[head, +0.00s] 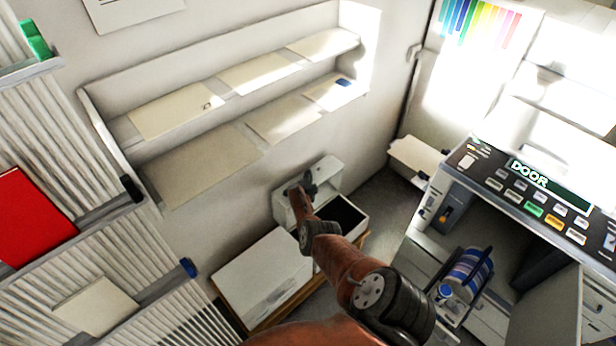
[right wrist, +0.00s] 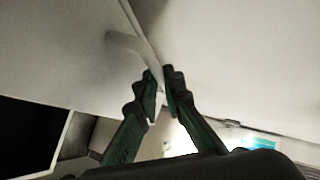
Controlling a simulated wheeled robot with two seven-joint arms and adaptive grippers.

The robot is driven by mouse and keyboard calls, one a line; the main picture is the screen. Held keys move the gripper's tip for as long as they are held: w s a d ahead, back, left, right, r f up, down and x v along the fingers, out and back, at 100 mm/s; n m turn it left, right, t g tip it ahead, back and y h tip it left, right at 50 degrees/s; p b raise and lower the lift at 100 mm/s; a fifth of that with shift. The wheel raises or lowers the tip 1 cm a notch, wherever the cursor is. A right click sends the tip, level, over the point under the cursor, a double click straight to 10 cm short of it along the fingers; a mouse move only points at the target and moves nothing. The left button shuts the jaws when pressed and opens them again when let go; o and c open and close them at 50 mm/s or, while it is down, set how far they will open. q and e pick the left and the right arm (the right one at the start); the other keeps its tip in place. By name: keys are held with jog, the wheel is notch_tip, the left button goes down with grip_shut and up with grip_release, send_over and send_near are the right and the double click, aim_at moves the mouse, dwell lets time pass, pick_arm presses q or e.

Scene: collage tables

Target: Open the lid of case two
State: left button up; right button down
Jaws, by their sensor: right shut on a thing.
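Two white cases sit side by side on a low wooden table against the wall in the head view. The nearer case (head: 264,277) has its lid shut. The farther case (head: 356,229) stands open and shows a dark inside; its lid (head: 330,170) is raised toward the wall. I see no number on either. My right gripper (head: 303,187) is at the raised lid. My left gripper is out of view.
Wall shelves (head: 200,160) with pale panels hang above the cases. A white slatted rack with a red panel (head: 32,218) is at the left. Grey floor lies between.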

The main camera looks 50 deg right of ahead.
jog(key=c, duration=2.1)
grip_release()
jog(key=shift+w+d+r, duration=0.15)
jog(key=shift+d+r, duration=0.05)
jog(key=shift+r, duration=0.45)
jog(key=shift+o, duration=0.3)
jog(key=shift+a+f, duration=0.1)
jog(key=shift+f, duration=0.15)
jog(key=shift+w+a+r, duration=0.25)
jog(key=shift+a+r, duration=0.05)
jog(key=shift+s+a, duration=0.1)
jog(key=shift+s, duration=0.55)
jog(key=s+a, duration=0.6)
jog(key=a, duration=0.4)
jog(key=shift+s, duration=0.4)
